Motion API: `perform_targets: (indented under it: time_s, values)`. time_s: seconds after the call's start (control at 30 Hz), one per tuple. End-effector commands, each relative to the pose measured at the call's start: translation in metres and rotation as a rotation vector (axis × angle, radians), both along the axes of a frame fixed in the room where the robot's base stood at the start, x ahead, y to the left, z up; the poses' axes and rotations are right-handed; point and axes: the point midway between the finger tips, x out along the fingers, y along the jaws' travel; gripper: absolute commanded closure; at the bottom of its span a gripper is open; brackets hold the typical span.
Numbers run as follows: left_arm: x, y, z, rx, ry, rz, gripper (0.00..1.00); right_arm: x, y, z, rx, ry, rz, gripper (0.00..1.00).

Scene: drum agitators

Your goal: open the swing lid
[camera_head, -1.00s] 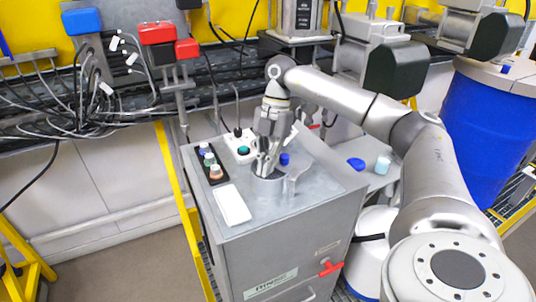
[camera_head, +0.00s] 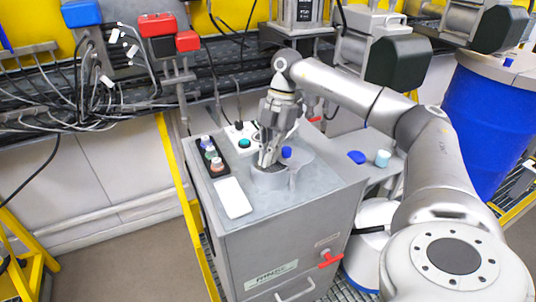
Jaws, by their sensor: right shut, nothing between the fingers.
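A grey cabinet (camera_head: 225,196) has a grey swing lid (camera_head: 302,162) on its top, with a small blue knob (camera_head: 286,152) on it. A short round grey collar (camera_head: 270,180) stands just in front and to the left, with a dark opening partly showing at its top. My right gripper (camera_head: 267,162) points down at the collar, left of the blue knob, with its fingers shut and empty. I cannot tell whether the fingertips touch the lid or the collar. The gripper hides part of both. My left gripper is not in view.
A strip of coloured buttons (camera_head: 211,157) and a white plate (camera_head: 233,198) lie on the cabinet top to the left. A blue drum (camera_head: 488,120) stands at the right, and cables hang at the left.

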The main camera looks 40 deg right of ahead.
Motion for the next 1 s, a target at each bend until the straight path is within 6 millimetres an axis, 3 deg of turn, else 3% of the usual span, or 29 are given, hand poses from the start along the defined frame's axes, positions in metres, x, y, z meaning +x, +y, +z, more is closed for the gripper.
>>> perform_targets:
  time_s: [0.6, 1.0]
  values:
    - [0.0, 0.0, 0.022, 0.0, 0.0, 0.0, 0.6, 0.003, -0.027, 0.001, -0.001, 0.001, -0.402, 1.0]
    - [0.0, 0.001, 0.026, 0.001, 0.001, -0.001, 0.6, 0.003, -0.034, 0.0, -0.001, 0.0, -0.512, 1.0]
